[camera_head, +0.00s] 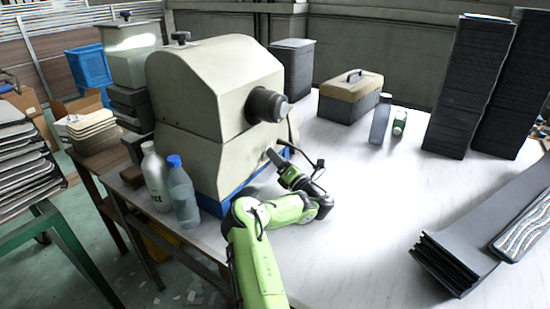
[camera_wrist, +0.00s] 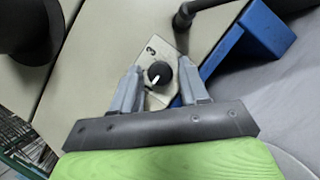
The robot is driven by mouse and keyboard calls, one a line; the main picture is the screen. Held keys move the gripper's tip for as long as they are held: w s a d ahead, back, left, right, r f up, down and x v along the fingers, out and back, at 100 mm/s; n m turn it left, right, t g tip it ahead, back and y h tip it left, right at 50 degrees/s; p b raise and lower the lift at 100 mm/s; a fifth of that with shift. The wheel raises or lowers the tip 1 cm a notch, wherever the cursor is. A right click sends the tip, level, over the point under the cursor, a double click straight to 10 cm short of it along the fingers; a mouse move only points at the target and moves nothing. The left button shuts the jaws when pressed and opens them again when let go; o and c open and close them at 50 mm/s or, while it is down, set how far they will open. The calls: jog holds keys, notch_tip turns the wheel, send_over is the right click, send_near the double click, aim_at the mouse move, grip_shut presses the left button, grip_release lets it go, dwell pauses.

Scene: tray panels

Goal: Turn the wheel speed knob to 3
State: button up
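The wheel speed knob (camera_wrist: 159,73) is a round black dial with a white pointer mark, on a light plate with a dark symbol in the wrist view. My gripper (camera_wrist: 158,85) is open in the wrist view, with one grey finger on each side of the knob and gaps between. In the head view my gripper (camera_head: 277,160) is close to the machine's lower front.
A black cylinder (camera_head: 266,105) juts from the machine above my gripper. A blue tray (camera_wrist: 255,40) lies under the machine. Two bottles (camera_head: 183,190) (camera_head: 156,177) stand at the left table edge. The white table right of my arm is largely clear.

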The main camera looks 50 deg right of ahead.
grip_shut()
jog(key=shift+r+p, duration=0.15)
jog(key=shift+p, duration=0.4)
jog(key=shift+d+r+m+g+y+p, duration=0.1)
jog(key=shift+m+g+y+p, duration=0.95)
jog(key=shift+m+p, duration=3.3)
jog(key=shift+d+r+m+g+y+p, duration=0.1)
jog(key=shift+m+g+y+p, duration=1.25)
jog(key=shift+p, duration=4.85)
jog(key=shift+r+m+g+y+p, duration=0.15)
jog(key=shift+m+g+p, duration=1.25)
jog(key=shift+m+p, duration=3.45)
jog(key=shift+n+p, duration=0.35)
jog(key=shift+p, duration=0.05)
